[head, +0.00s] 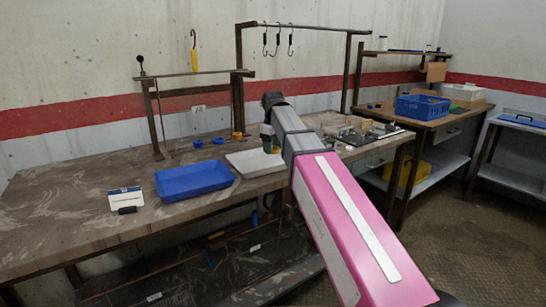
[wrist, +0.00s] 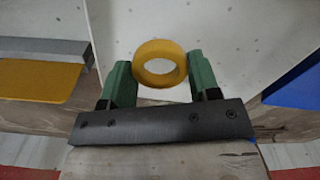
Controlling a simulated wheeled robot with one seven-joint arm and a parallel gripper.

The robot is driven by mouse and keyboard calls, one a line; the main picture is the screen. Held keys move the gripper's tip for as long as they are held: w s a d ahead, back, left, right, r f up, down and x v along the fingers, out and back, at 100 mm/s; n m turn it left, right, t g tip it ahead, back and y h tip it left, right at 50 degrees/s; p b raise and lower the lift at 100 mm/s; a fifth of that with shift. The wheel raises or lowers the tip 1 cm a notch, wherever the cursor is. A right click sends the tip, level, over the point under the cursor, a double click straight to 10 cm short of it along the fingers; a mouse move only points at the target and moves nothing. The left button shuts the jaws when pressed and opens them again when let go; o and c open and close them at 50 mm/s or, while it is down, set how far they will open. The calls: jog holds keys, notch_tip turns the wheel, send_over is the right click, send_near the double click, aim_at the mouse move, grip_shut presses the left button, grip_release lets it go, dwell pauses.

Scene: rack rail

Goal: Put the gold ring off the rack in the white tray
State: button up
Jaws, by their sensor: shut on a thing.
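The gold ring (wrist: 161,80) is between the two green fingers of my gripper (wrist: 160,72) in the wrist view. The gripper is shut on it, and the ring's open middle shows a pale surface behind. The white tray (wrist: 225,45) fills much of that view beneath the ring. In the head view my gripper (head: 268,141) is over the right part of the white tray (head: 243,165), and my arm hides the tray's right end. The height of the ring above the tray floor is hard to tell.
A blue tray (head: 193,181) lies left of the white tray. Small blue rings (head: 198,144) lie behind it. A metal rack (head: 195,74) stands at the back, with a taller hook rail (head: 315,29) to its right.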

aim_at(273, 162)
jog(key=shift+f, duration=2)
jog(key=shift+f, duration=0.15)
jog(key=o, duration=1)
notch_tip(273, 162, up, 12)
jog(key=shift+r, duration=0.2)
